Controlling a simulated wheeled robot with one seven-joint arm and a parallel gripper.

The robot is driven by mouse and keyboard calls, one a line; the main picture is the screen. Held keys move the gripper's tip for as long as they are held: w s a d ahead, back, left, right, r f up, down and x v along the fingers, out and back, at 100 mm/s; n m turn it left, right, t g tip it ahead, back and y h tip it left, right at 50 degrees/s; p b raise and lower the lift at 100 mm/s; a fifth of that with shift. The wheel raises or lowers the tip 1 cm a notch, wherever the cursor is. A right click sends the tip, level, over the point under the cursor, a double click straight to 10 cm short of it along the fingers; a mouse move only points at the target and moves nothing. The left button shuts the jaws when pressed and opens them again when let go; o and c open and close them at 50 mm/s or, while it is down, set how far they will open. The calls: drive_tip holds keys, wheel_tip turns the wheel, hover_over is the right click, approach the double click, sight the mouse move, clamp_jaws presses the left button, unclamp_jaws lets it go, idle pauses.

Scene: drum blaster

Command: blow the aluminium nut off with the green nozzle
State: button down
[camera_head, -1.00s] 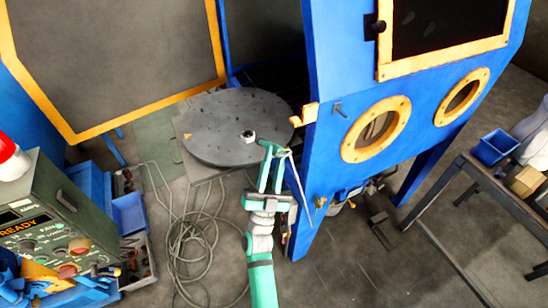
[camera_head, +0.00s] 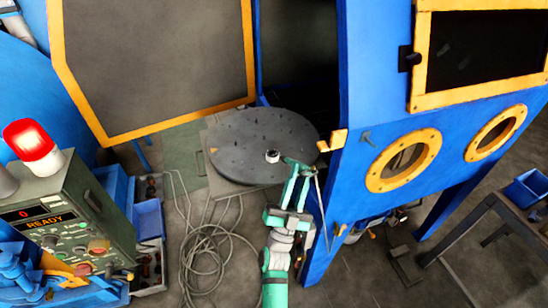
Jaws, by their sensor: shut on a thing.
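The aluminium nut (camera_head: 272,156) is a small pale ring with a dark centre, lying on the round grey turntable (camera_head: 245,130) near its front edge. My gripper (camera_head: 294,186) is at the front right of the turntable, shut on the green nozzle (camera_head: 288,161). The nozzle's tip points left toward the nut, at close range. A small gap seems to lie between them, but its size is hard to tell. The fingers hide part of the nozzle.
The blue cabinet (camera_head: 360,90) with yellow-ringed ports stands close on the right of my arm. Its open door (camera_head: 155,70) is at the left. A control box (camera_head: 70,225) reading READY, with a red lamp (camera_head: 32,143), is at left. Coiled hose (camera_head: 205,245) lies on the floor.

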sight(301, 168)
drive_tip(key=shift+r, duration=3.05)
